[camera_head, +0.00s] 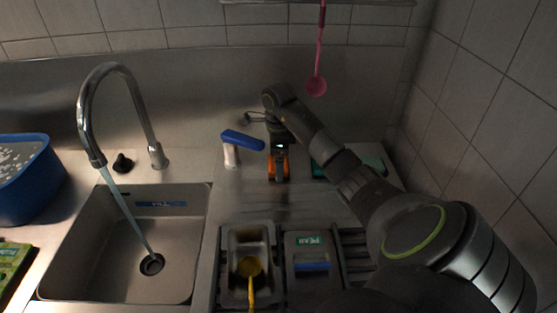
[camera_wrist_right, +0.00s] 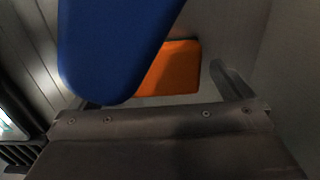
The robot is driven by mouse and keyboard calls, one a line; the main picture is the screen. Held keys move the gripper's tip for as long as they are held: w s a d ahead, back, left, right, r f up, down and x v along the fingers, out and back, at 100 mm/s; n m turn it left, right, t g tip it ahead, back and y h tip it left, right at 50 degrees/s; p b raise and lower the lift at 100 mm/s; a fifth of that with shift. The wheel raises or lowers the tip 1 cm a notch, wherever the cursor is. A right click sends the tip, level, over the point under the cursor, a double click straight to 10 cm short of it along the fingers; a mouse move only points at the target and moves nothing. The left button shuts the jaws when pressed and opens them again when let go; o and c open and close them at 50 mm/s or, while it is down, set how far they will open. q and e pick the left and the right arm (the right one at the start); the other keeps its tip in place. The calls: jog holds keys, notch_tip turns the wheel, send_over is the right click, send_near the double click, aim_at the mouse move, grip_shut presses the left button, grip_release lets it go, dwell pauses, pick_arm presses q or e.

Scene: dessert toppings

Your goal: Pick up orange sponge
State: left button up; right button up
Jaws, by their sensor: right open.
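The orange sponge (camera_head: 279,167) stands on the steel counter near the back wall, partly hidden by my right gripper (camera_head: 279,148). In the right wrist view the sponge (camera_wrist_right: 172,70) shows as an orange block ahead of the open jaws, partly covered by a blue item. The right gripper reaches down at the sponge. Whether its fingers touch the sponge cannot be told. My left gripper is not in view.
A blue-topped item with a white stem (camera_head: 242,141) stands just left of my right gripper and fills much of the wrist view (camera_wrist_right: 115,45). A sink (camera_head: 120,260) with running tap (camera_head: 112,75) lies left. A pink ladle (camera_head: 317,85) hangs behind.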

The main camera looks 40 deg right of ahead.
jog(key=c, duration=0.9)
jog(key=shift+r, duration=0.1)
jog(key=shift+s+a+r+p, duration=0.15)
jog(key=shift+r+p, duration=0.3)
jog(key=shift+r, duration=0.05)
notch_tip(320, 180, up, 11)
jog(key=p, duration=1.1)
jog(key=shift+s+a+f+p, duration=0.1)
jog(key=shift+s+a+p, duration=1.95)
jog(key=shift+s, duration=0.45)
jog(key=shift+s+a+f+p, duration=0.1)
jog(key=shift+s+a+p, duration=1.7)
jog(key=shift+s+a, duration=0.55)
jog(key=shift+s+a+f+p, duration=0.1)
jog(key=shift+s+a+p, duration=1.85)
jog(key=shift+s, duration=0.7)
